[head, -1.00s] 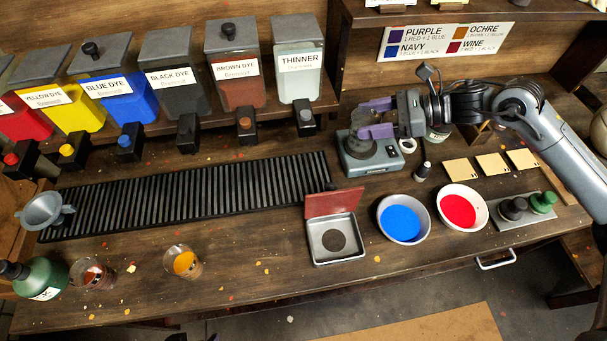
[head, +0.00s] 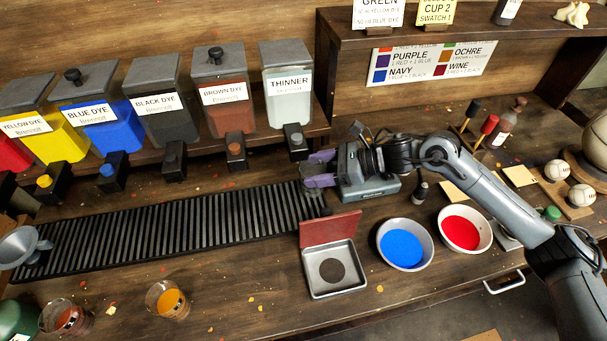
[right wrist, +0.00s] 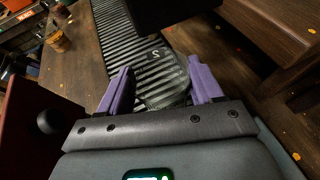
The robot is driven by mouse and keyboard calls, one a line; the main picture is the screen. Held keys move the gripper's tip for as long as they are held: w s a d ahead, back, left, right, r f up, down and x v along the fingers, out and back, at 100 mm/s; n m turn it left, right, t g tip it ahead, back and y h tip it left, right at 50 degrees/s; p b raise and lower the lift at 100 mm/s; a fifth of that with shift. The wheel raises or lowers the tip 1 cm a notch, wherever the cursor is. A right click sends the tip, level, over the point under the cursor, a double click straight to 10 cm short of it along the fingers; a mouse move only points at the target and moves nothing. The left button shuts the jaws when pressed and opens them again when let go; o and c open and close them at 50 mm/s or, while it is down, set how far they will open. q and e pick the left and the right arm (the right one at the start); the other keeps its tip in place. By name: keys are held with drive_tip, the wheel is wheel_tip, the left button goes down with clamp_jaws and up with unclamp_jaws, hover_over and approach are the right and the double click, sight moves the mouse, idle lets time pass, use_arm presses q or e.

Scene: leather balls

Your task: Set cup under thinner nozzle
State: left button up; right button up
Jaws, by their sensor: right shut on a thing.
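The thinner dispenser (head: 288,100) is the rightmost tank on the shelf, with a black nozzle block (head: 295,140) below it. My right gripper (head: 310,169), with purple fingers, is just below and slightly right of this nozzle, at the right end of the ribbed black rack (head: 180,222). In the right wrist view it is shut on a clear cup (right wrist: 160,80) marked 2, which sits between the fingers over the ribs. Whether the cup touches the rack is unclear. In the head view the cup is hard to make out. My left gripper is not in view.
A metal tray with a red lid (head: 330,228), a blue bowl (head: 404,244) and a red bowl (head: 465,229) lie in front. A funnel (head: 22,246) stands at the rack's left end. Most of the rack is clear.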

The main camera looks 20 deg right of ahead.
sight(304, 176)
drive_tip(key=shift+f+x, duration=0.25)
drive_tip(key=shift+x, duration=0.85)
drive_tip(key=shift+f+x, duration=0.25)
drive_tip(key=shift+x, duration=0.85)
drive_tip(key=shift+s+d, duration=0.15)
drive_tip(key=shift+d, duration=0.1)
drive_tip(key=shift+d, duration=0.1)
drive_tip(key=shift+f+b, duration=0.15)
drive_tip(key=shift+b, duration=0.25)
drive_tip(key=o, duration=1)
drive_tip(key=shift+o, duration=0.2)
